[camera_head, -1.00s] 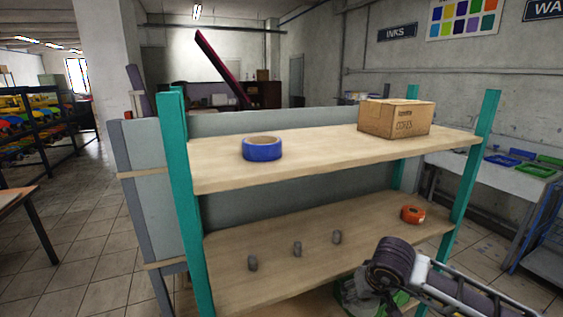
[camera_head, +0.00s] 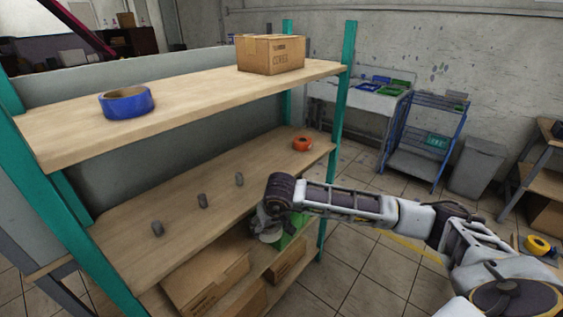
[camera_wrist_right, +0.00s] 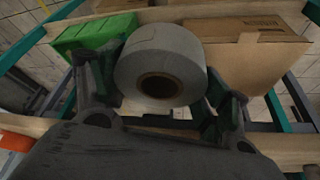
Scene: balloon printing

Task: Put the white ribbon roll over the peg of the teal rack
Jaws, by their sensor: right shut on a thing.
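The teal rack (camera_head: 347,75) has three short grey pegs, at the left (camera_head: 157,229), middle (camera_head: 203,201) and right (camera_head: 239,179), standing bare on its middle shelf (camera_head: 120,243). My right gripper (camera_head: 268,222) is in front of the rack, right of the pegs, near the middle shelf's front edge. In the right wrist view the white ribbon roll (camera_wrist_right: 160,45) sits between the fingers of my right gripper (camera_wrist_right: 165,95), which is shut on it. Its dark round hole faces the camera. In the head view the wrist and fingers mostly hide the roll. My left gripper is out of view.
The top shelf holds a blue tape roll (camera_head: 127,103) and a cardboard box (camera_head: 270,55). An orange item (camera_head: 302,144) lies at the middle shelf's right end. Below are cardboard boxes (camera_head: 205,283) and a green box (camera_head: 293,245). The middle shelf around the pegs is clear.

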